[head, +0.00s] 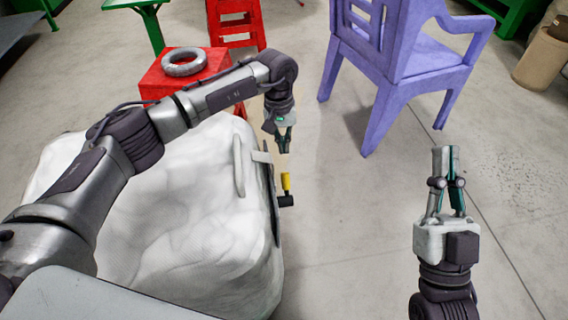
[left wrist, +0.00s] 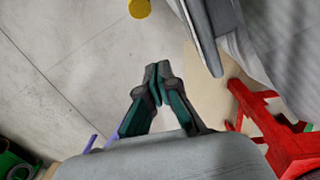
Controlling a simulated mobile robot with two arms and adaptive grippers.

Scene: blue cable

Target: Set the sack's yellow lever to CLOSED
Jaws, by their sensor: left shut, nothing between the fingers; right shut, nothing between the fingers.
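The white sack (head: 190,215) fills the lower left of the head view. Its yellow lever (head: 286,182) sticks up from a black mount (head: 285,200) on the sack's right side. In the left wrist view the yellow lever (left wrist: 139,8) shows at the top edge as a rounded yellow end. My left gripper (head: 284,150) is shut and empty, pointing down just above the lever in the head view and apart from it; its fingertips also show in the left wrist view (left wrist: 157,68). My right gripper (head: 446,150) is shut and empty over the floor at the right.
A purple chair (head: 400,55) stands at the back right. A red box (head: 160,78) with a grey ring (head: 184,62) on it stands behind the sack, near a red chair (head: 236,20). A tan bin (head: 540,58) is far right. The floor right of the sack is clear.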

